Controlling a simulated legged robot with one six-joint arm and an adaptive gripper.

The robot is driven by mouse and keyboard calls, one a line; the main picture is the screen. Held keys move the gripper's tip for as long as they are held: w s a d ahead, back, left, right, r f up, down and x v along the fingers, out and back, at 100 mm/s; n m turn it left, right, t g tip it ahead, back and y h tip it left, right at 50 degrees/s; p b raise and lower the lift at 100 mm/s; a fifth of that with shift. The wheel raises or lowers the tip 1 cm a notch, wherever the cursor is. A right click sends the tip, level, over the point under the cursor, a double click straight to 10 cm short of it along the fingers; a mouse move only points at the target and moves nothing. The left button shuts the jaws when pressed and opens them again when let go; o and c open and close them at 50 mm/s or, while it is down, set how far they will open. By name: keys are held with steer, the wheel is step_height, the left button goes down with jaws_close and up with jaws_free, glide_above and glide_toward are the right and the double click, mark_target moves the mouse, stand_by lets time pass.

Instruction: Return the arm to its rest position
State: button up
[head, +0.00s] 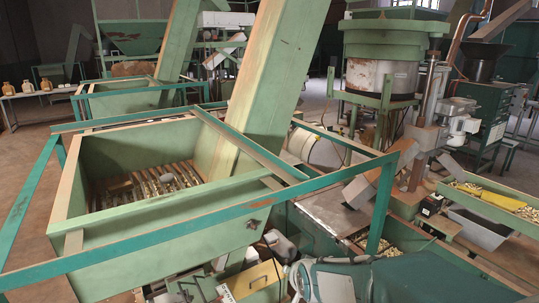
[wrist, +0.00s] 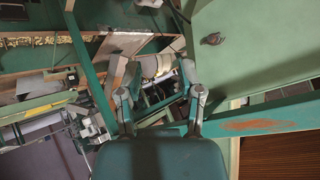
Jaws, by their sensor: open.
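My gripper (wrist: 154,70) shows in the wrist view with its two grey fingers spread apart and nothing held between them. Its green-teal body fills the bottom middle of that view. A teal rail runs close behind the fingers, and I cannot tell whether they touch it. In the head view, a teal rounded part at the bottom right looks like part of my arm. The gripper fingers cannot be made out clearly there.
A green hopper (head: 150,227) with a slatted bottom stands at the left, framed by a teal rail (head: 215,220). A sloping chute (head: 275,75) rises from it. A tray of nuts (head: 525,188) and a grey bin (head: 480,232) are at the right. Open floor shows at far left.

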steer(key=s+d+r+n+g, duration=0.1)
steer(key=s+d+r, duration=0.2)
steer(key=s, duration=0.5)
steer(key=s+d+r+n+g+h, duration=0.1)
steer(key=s+d+r, duration=0.2)
steer(key=s, duration=0.5)
steer(key=s+d+r+n+g, duration=0.1)
steer(key=s+d+r+n, duration=0.1)
steer(key=s, duration=0.6)
steer(key=shift+d+r+h, duration=0.4)
steer(key=shift+d+r, duration=0.2)
steer(key=shift+d, duration=0.05)
